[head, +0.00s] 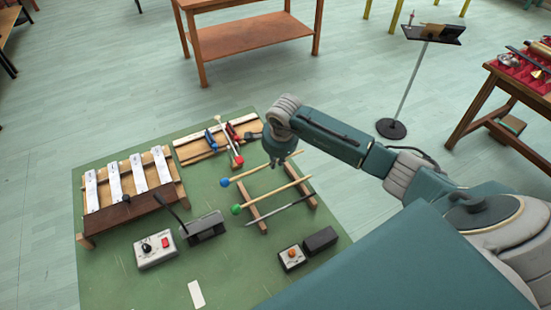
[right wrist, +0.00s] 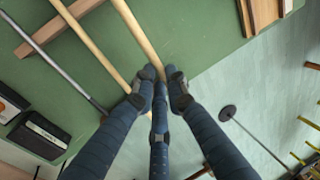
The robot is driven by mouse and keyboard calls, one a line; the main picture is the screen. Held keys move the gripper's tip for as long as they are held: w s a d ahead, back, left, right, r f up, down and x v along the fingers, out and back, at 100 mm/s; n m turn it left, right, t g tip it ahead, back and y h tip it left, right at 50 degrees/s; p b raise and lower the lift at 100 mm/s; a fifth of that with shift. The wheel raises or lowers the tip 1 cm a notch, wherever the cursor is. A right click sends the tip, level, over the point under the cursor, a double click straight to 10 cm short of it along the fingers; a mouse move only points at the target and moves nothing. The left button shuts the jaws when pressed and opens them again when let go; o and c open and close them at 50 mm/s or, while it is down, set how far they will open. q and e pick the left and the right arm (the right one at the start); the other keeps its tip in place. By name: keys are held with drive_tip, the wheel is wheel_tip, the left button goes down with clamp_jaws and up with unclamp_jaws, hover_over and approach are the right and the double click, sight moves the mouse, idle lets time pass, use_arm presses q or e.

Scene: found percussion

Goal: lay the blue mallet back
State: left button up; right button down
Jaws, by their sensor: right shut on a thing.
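The blue mallet has a blue ball head (head: 224,182) and a pale wooden handle; it lies level across the upper ends of the wooden rack (head: 257,218). I cannot tell whether it touches the rails. My right gripper (head: 282,160) is over the handle, and the right wrist view shows its fingers (right wrist: 161,77) shut around the pale handle (right wrist: 137,30). The green mallet (head: 236,209) lies parallel in front, across the rack rails; its handle shows beside my fingers (right wrist: 88,45). My left gripper is not in view.
A grey rod (head: 292,201) lies nearest on the rack. A wooden tray (head: 190,153) with a red-headed mallet (head: 238,161) stands behind left. The slatted instrument (head: 128,205), control box (head: 156,249) and button box (head: 292,258) share the green mat (head: 110,275).

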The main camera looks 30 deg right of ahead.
wheel_tip(320, 180, down, 6)
drive_tip(key=b, duration=0.6)
drive_tip(key=shift+a, duration=0.1)
drive_tip(key=shift+f+b, duration=0.35)
drive_tip(key=shift+b, duration=0.25)
idle(0.4)
drive_tip(key=c, duration=1.7)
unclamp_jaws()
drive_tip(key=v, duration=1.2)
drive_tip(key=shift+w, duration=0.2)
